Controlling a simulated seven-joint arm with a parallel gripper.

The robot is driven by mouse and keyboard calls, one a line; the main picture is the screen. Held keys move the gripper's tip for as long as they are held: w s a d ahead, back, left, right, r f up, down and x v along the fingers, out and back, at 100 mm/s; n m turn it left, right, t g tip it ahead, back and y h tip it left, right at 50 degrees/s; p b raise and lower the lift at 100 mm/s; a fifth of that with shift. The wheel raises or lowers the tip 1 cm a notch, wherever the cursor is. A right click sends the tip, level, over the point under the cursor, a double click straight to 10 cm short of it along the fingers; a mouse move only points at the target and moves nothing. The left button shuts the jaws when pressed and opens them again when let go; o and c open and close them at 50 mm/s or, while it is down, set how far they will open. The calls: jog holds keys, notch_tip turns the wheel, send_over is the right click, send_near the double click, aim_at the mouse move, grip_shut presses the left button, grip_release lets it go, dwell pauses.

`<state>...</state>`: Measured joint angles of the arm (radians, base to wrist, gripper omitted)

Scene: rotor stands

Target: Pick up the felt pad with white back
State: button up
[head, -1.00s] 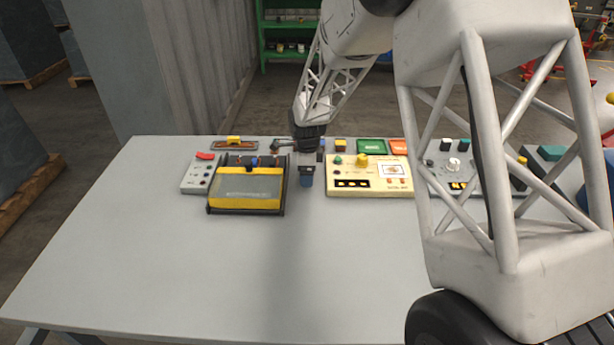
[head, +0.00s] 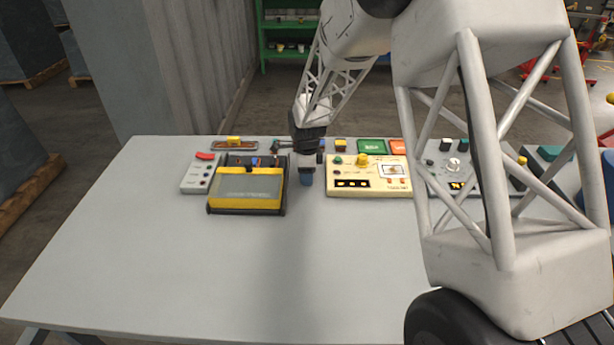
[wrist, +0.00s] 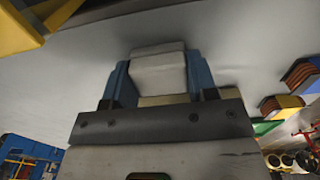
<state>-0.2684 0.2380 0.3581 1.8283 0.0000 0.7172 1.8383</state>
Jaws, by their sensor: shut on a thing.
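A pale, off-white block-like thing (wrist: 158,72) sits between the two blue fingers of my gripper (wrist: 160,80) in the wrist view. It looks like the felt pad with white back, though its felt side is hidden. My gripper is shut on it. In the head view my gripper (head: 306,178) points down over the grey table, between the yellow-and-grey case and the cream control panel. The pad cannot be made out there. I cannot tell whether it touches the table.
The yellow-and-grey case (head: 248,188) stands close on the left, and the cream control panel (head: 368,182) close on the right. A small white panel (head: 197,178) lies farther left. The front of the table (head: 200,275) is clear.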

jog(key=shift+r, duration=0.1)
jog(key=shift+c, duration=0.2)
jog(key=shift+r, duration=0.8)
notch_tip(320, 180, up, 2)
jog(key=shift+s, duration=0.15)
jog(key=s+d, duration=0.1)
jog(key=s, duration=0.4)
jog(key=s+d, duration=0.1)
jog(key=s, duration=0.4)
jog(key=s+d+r, duration=0.1)
jog(key=s+d, duration=0.1)
jog(key=s, duration=0.3)
jog(key=shift+s+d+r, duration=0.1)
